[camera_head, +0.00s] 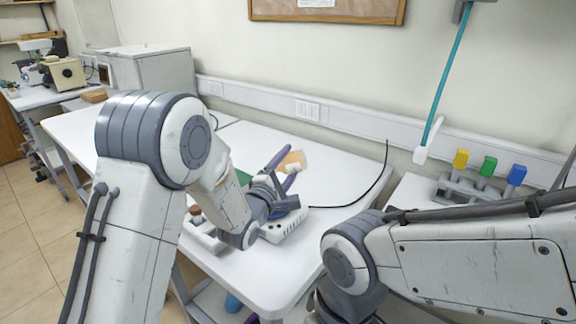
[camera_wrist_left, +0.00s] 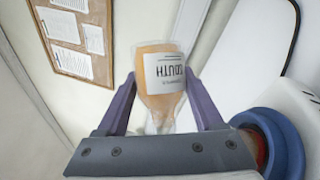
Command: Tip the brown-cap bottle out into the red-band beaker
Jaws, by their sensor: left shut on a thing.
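My left gripper (camera_head: 281,168) has purple fingers and is shut on a bottle (camera_head: 293,161) of amber liquid above the white table. In the left wrist view the bottle (camera_wrist_left: 161,76) sits between the fingertips (camera_wrist_left: 163,88). I cannot make out the red-band beaker. My right arm shows at the lower right, its gripper out of view.
A white slotted device (camera_head: 284,228) is below my left wrist. A blue ring (camera_wrist_left: 270,143) with something red inside shows in the left wrist view. A small brown thing (camera_head: 195,210) is near the table's front edge. A black cable (camera_head: 362,197) crosses the otherwise clear right side.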

